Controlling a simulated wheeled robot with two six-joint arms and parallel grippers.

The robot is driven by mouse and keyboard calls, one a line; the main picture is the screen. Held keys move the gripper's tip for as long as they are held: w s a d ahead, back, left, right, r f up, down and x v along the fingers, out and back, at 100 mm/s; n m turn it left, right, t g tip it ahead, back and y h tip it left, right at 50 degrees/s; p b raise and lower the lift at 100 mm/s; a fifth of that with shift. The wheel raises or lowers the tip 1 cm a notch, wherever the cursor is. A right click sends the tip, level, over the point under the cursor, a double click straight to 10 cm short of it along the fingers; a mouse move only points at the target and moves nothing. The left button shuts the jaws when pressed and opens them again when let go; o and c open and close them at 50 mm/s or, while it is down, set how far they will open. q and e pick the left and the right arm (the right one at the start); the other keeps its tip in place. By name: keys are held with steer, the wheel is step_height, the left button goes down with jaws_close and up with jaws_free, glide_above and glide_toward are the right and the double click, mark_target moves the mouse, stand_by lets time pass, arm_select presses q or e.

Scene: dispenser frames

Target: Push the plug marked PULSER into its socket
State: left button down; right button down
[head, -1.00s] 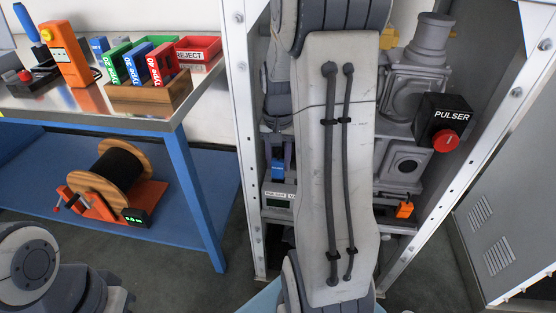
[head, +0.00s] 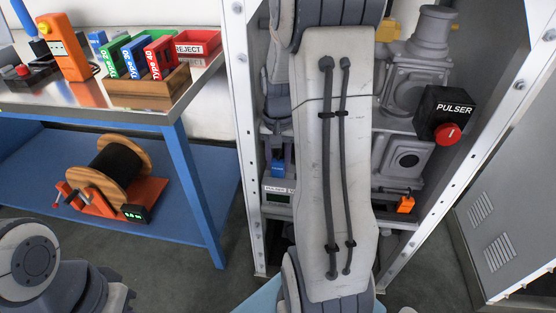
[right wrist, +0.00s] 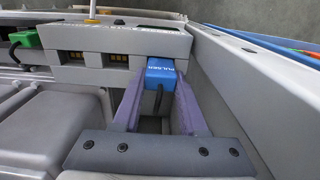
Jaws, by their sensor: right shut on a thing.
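The blue plug marked PULSER (right wrist: 160,72) is between the two purple fingers of my right gripper (right wrist: 162,80), which is shut on it. A dark cable hangs from the plug's near end. The plug's far end meets the grey socket block (right wrist: 85,76) at its right end; I cannot tell how deep it sits. The plug's socket is hidden behind it. In the head view the blue plug (head: 277,168) shows left of my right arm, above a small panel labelled PULSER (head: 277,192). My left arm shows at the lower left, with its gripper out of view.
A green plug (right wrist: 25,39) sits at the block's left, with open slots (right wrist: 83,58) between. A grey wall (right wrist: 235,85) runs close along the right. A black PULSER box with a red knob (head: 447,134) is on the cabinet's right. A bench (head: 190,108) stands left.

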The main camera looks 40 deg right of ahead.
mark_target(278, 159)
steer(key=shift+f, duration=0.4)
steer(key=shift+c, duration=1.8)
jaws_free()
step_height(278, 159, up, 11)
steer(key=p, duration=0.3)
steer(key=shift+f+p, duration=0.2)
steer(key=shift+p, duration=0.1)
